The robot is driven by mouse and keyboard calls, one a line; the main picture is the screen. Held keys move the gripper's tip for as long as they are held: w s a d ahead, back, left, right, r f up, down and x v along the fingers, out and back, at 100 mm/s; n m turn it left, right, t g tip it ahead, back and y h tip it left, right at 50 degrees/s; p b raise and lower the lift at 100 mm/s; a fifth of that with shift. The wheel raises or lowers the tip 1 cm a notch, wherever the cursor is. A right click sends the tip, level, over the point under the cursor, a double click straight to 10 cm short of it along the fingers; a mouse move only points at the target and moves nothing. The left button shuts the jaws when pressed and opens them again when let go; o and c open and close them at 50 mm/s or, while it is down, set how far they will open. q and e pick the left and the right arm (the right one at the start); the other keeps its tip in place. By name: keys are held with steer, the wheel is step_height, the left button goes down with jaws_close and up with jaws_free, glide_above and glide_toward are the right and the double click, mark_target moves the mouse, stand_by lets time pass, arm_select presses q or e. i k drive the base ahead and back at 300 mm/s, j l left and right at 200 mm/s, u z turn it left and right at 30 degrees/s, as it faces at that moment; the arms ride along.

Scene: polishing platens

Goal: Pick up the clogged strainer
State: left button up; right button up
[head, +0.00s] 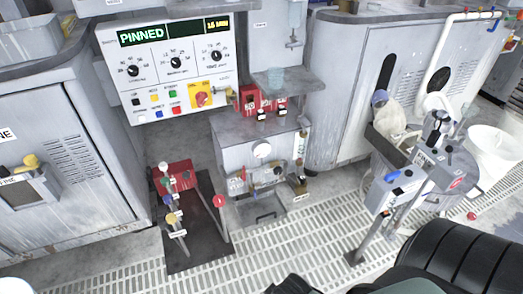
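I cannot make out a strainer for certain. A small pipe assembly with a clear bowl-like part (237,186) sits low on the front of the grey box-shaped unit (240,150), above a shallow drip tray (265,211). The parts there are too small to tell whether one is the strainer or whether it is clogged. Neither of my grippers can be made out in the head view. Dark parts show at the bottom edge, with no fingers visible.
A control panel (150,97) reading "PINNED" stands behind. White floor grating (310,230) lies open in front.

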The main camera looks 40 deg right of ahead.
mark_target(302, 181)
steer(key=k+z, duration=0.15)
steer(key=z, duration=2.1)
steer(key=i+j+z, duration=0.1)
steer(key=j+z, duration=0.25)
steer(key=j, duration=0.15)
steer(key=j+z, duration=0.35)
steer(key=j, duration=0.2)
steer(key=j+z, duration=0.35)
steer(key=j, duration=0.15)
steer(key=k, duration=0.05)
